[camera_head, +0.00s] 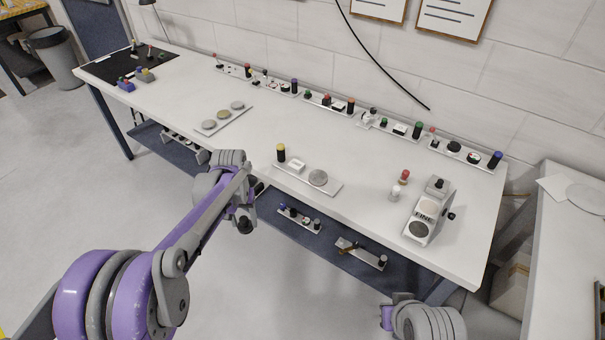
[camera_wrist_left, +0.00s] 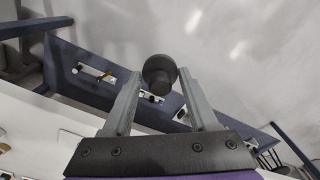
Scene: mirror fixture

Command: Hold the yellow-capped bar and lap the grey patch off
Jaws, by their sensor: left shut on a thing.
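The yellow-capped bar (camera_head: 298,171) lies near the table's front edge in the head view. A black post with a yellow cap (camera_head: 281,152) stands at its left end, a small white block in its middle and a round grey disc (camera_head: 318,177) at its right. I cannot make out a separate grey patch on the disc. My left gripper (camera_wrist_left: 159,82) is shut on a dark round knob (camera_wrist_left: 158,68), seen end-on in the left wrist view. In the head view my left arm reaches the table's front edge, left of the bar; its fingers are unclear.
A device marked FINE (camera_head: 431,212) stands at the table's right, beside white and red-topped knobs. A plate with several discs (camera_head: 223,118) lies to the left. Several colour-capped bars line the wall. The under-shelf (camera_head: 313,240) holds more bars.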

